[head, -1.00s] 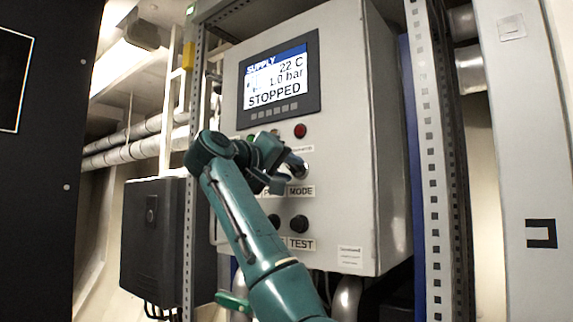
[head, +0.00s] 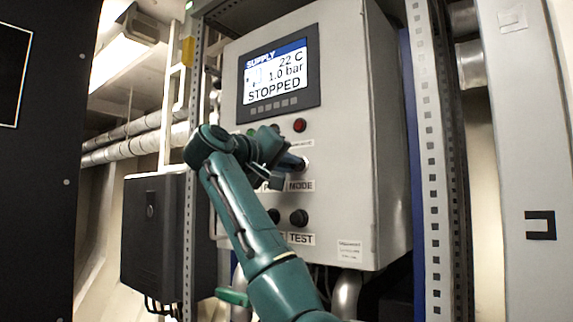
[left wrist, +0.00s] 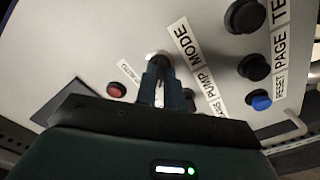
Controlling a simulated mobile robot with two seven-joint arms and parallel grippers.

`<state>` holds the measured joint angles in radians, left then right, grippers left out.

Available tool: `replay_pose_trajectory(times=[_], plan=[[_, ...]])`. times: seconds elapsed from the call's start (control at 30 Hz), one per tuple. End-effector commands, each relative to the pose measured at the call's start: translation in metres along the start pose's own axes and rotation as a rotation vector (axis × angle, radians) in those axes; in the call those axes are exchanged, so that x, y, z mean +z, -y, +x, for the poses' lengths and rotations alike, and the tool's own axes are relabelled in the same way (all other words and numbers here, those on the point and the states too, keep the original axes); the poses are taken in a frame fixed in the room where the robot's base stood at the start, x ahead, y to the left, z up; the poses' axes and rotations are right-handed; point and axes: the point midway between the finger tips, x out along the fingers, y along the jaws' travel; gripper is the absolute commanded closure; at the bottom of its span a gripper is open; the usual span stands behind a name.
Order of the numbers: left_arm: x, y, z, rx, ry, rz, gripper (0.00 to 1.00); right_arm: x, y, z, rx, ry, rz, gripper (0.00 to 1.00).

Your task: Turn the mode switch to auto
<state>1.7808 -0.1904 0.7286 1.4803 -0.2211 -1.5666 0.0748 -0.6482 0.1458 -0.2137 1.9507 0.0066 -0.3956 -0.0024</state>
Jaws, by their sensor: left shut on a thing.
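The mode switch (head: 304,164) is on the front of a grey control cabinet (head: 345,140), just above the label MODE (head: 301,186). My left gripper (head: 296,164) reaches it from the left and covers most of it. In the left wrist view the two fingers of this gripper (left wrist: 161,75) are shut on the switch (left wrist: 159,56), beside the MODE label (left wrist: 183,45). The switch's pointer direction is hidden by the fingers. The cabinet display (head: 277,75) reads SUPPLY, 22 C, 1.0 bar, STOPPED. My right gripper is not in view.
A red button (head: 300,125) sits above the switch. A black TEST button (head: 299,217) sits below it. A blue RESET button (left wrist: 261,102) shows in the left wrist view. A perforated rack post (head: 428,150) stands right of the cabinet, a black box (head: 152,240) to its left.

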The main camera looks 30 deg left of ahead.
Motion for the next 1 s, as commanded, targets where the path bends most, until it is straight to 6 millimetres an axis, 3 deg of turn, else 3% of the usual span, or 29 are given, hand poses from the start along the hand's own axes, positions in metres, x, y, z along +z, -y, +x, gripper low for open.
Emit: replay_pose_trajectory(times=[0.37,1.0], plan=[[0.001,0.004,0.0,-0.004,-0.002,0.225,1.0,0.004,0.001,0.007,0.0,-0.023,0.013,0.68],[-0.001,0.003,0.0,-0.004,-0.002,0.833,1.0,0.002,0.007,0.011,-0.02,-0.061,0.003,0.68]])
